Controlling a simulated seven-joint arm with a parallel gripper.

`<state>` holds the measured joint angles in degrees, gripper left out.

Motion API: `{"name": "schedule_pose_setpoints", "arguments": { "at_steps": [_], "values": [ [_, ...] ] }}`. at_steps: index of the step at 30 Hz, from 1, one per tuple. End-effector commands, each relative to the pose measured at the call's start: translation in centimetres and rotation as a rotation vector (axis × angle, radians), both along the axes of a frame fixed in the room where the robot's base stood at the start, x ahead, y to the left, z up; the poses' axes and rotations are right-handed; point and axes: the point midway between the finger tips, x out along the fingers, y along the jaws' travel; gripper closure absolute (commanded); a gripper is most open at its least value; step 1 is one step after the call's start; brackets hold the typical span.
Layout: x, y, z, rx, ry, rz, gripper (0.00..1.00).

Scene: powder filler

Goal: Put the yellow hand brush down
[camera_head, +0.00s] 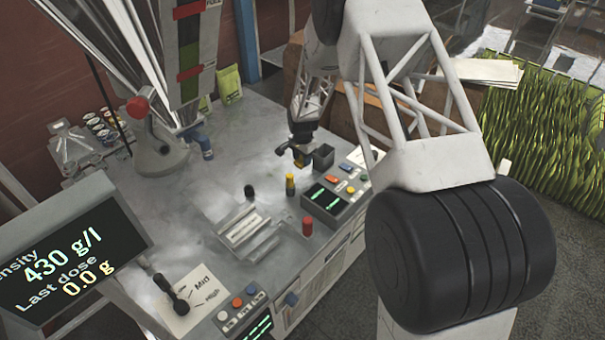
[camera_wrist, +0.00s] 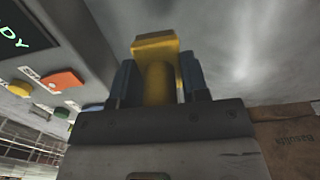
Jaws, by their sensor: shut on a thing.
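The yellow hand brush (camera_wrist: 157,82) stands between the two fingers of my gripper (camera_wrist: 158,78) in the wrist view, with its wide yellow end pointing away from the palm. My gripper is shut on it. In the head view my gripper (camera_head: 297,153) is small and dark, over the right back part of the grey worktop (camera_head: 240,130), beside the button panel. The brush is mostly hidden there, and I cannot tell whether it touches the worktop.
The button panel (camera_head: 338,193) is close; its buttons also show in the wrist view (camera_wrist: 62,80). A yellow post (camera_head: 290,184), a red cylinder (camera_head: 307,226) and a dark cup (camera_head: 323,157) stand nearby. The worktop left of my gripper is mostly clear.

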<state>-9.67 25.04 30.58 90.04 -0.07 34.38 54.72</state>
Motion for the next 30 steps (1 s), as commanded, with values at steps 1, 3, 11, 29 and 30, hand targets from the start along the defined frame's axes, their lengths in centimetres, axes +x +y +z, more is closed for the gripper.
{"name": "schedule_pose_setpoints", "arguments": {
  "at_steps": [1, 3, 11, 29, 30],
  "values": [
    [0.0, 0.0, -0.9, 0.000, 0.001, 0.000, 0.88],
    [0.0, 0.0, -1.8, 0.000, 0.001, 0.000, 0.88],
    [0.0, 0.0, -3.8, 0.000, -0.001, 0.000, 0.88],
    [0.0, 0.0, -6.4, 0.000, 0.001, 0.000, 0.88],
    [0.0, 0.0, -6.7, 0.000, 0.000, 0.000, 0.88]
  ]
}}
